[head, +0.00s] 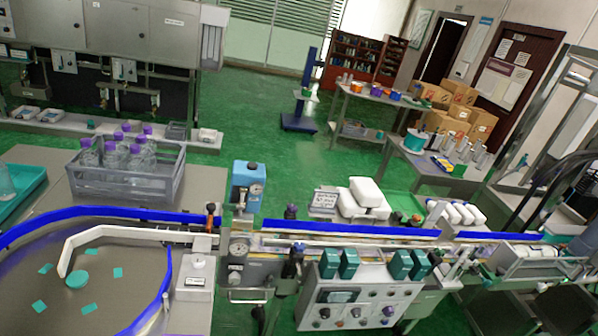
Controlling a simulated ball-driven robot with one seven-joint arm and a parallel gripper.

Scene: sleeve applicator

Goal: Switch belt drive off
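The control panel (362,293) is a light grey box on the front of the conveyor line, low and right of centre. It has a small dark display (336,296) and a row of dark rotary knobs, including a left knob (325,313), a middle knob (355,312) and a right knob (388,311). Their labels are too small to read, so I cannot tell which one is the belt drive switch or how it is set. My gripper does not show in this view.
A round infeed table (105,290) with a curved blue rail fills the lower left. A grey crate (125,178) of purple-capped bottles stands behind it. A blue gauge unit (246,186) rises left of the panel. Green floor (275,165) is open behind the line.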

